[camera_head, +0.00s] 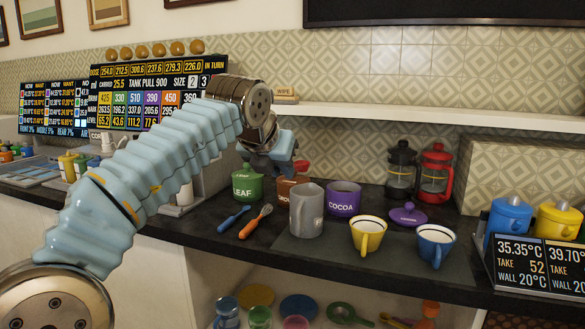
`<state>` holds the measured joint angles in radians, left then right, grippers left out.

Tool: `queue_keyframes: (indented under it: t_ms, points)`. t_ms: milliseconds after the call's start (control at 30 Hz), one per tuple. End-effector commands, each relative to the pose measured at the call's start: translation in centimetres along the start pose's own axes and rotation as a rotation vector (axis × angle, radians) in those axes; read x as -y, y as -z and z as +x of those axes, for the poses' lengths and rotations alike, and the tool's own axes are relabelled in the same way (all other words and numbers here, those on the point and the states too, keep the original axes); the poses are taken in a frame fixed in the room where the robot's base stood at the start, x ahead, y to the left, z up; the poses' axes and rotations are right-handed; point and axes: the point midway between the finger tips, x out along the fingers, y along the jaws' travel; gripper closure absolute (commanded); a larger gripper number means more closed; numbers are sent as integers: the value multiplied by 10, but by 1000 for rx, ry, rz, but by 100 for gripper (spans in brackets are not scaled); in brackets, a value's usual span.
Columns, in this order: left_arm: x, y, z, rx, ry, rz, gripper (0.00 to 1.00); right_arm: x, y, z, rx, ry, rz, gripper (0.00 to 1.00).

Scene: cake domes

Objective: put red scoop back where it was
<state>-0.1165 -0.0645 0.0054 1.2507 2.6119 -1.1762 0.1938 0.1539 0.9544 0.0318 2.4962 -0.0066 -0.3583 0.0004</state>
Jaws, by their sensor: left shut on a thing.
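My left gripper (284,157) hangs from the blue-sleeved arm over the back of the dark counter. It is shut, and a small red piece, which looks like part of the red scoop (302,167), shows at its tip. The rest of the scoop is hidden by the gripper or too small to make out. Just below the gripper stand a green canister marked LEAF (247,186) and a brown canister (291,190) with a partly hidden label. I cannot tell whether the scoop touches the brown canister. My right gripper is out of view.
A blue-handled tool (233,218) and an orange-handled tool (256,222) lie in front of the canisters. A grey jug (306,212), purple COCOA canister (343,198), purple lid (408,216), yellow cup (369,235) and blue cup (435,243) stand to the right. Two presses stand behind.

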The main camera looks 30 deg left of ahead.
Motion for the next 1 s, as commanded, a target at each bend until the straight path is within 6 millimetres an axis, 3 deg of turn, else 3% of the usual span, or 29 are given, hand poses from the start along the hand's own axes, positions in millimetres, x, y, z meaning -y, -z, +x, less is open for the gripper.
queue_keyframes:
  t_ms: [500, 1000]
  points:
    - [1, -35, -32, 1, 0, 1, 100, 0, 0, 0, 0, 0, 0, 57]
    - [0, -36, -35, 1, 0, 0, 100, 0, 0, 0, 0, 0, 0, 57]
